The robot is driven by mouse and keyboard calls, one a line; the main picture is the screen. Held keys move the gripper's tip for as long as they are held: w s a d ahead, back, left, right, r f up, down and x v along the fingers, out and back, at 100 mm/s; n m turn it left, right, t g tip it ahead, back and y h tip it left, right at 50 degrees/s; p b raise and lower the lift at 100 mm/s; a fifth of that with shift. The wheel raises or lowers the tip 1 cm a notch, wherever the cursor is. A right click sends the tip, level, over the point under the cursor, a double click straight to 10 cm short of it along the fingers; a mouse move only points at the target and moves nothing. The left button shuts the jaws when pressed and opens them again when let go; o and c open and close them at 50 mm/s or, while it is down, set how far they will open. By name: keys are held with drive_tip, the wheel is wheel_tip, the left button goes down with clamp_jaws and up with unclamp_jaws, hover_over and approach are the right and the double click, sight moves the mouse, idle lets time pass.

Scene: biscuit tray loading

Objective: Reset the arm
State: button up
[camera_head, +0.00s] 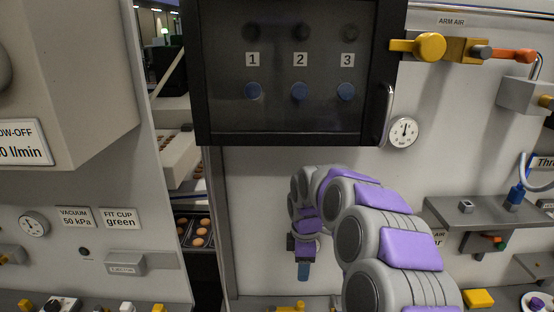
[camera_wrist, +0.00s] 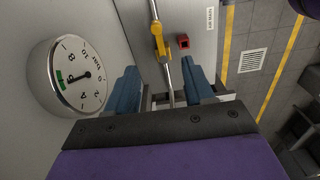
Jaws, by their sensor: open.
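My arm reaches forward from the bottom right in the head view, with grey links and purple covers. My gripper (camera_head: 304,270) hangs at its end, pointing down in front of the grey panel, below the dark cabinet. In the wrist view my gripper (camera_wrist: 163,88) shows two blue fingers spread apart with nothing between them. Behind the gap there are a metal rod and a yellow lever (camera_wrist: 158,40).
A dark glass-doored cabinet (camera_head: 205,128) numbered 1 to 3 hangs above the arm. A dial gauge (camera_head: 403,132) is right of it; a gauge (camera_wrist: 78,77) stands close left of the fingers. A grey shelf (camera_head: 480,211) juts out right. Biscuit trays (camera_head: 188,243) show left.

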drive_tip(key=s+d+r+m+b, duration=0.2)
drive_tip(key=s+m+b, duration=0.4)
drive_tip(key=s, duration=1.3)
drive_tip(key=s+d+f+m+g+b, duration=0.1)
drive_tip(key=s+m, duration=0.4)
drive_tip(key=s, duration=0.5)
drive_tip(key=s+d+f+m+b, duration=0.2)
drive_tip(key=s+f+m, duration=0.4)
drive_tip(key=s, duration=0.4)
drive_tip(key=shift+s+d+g+b, duration=0.2)
drive_tip(key=shift+s+g+b, duration=0.15)
drive_tip(key=shift+s+g, duration=0.05)
